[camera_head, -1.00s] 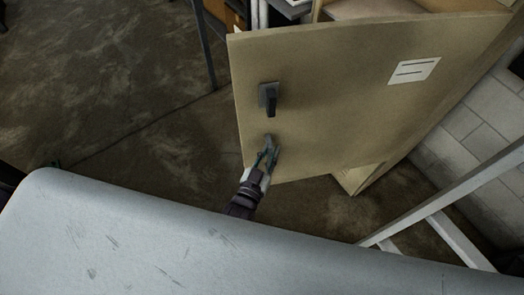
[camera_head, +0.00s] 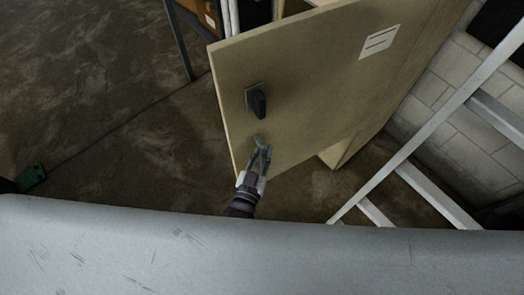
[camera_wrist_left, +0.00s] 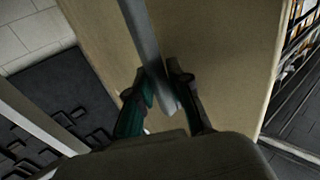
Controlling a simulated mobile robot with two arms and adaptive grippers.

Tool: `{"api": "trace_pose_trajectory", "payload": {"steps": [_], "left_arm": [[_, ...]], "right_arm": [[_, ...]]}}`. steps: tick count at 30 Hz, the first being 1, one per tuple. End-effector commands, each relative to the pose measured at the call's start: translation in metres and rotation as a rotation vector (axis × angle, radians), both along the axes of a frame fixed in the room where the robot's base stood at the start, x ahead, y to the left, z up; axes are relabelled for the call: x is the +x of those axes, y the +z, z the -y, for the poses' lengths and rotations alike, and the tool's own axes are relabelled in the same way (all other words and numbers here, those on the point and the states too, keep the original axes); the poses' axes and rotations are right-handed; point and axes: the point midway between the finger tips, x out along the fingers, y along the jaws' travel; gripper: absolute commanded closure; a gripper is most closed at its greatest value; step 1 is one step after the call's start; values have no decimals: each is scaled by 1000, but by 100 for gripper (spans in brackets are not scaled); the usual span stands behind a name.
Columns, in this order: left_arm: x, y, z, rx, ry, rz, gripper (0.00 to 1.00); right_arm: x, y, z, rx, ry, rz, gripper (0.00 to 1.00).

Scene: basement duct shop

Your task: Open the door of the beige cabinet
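The beige cabinet's door (camera_head: 312,105) stands swung out from the cabinet, with a dark handle (camera_head: 257,101) on a small plate near its left edge. A white label is near its top right. My left gripper (camera_head: 260,148) is just below the handle, in front of the door's lower left part and apart from the handle in the picture. Its fingers are apart. In the left wrist view a grey bar (camera_wrist_left: 147,45) shows between the fingers, over a beige panel (camera_wrist_left: 225,45); I cannot tell what it is or whether they touch it. My right gripper is out of view.
A white frame (camera_head: 430,125) stands at the right, before a block wall (camera_head: 438,72). Shelving (camera_head: 205,12) is behind the door at the top. The brown floor at left is largely clear.

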Motion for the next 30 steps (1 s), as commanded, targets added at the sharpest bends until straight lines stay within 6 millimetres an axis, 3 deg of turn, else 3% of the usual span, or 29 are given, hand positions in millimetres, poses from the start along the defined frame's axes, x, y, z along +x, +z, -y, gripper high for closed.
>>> {"api": "trace_pose_trajectory", "payload": {"steps": [1,4,16,30], "left_arm": [[0,1,0,1,0,2,78],[0,1,0,1,0,1,61],[-7,-1,-2,0,0,-2,60],[-95,-1,-23,1,0,-3,60]], "right_arm": [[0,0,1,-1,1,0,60],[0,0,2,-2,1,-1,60],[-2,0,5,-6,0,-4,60],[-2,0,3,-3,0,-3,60]]}}
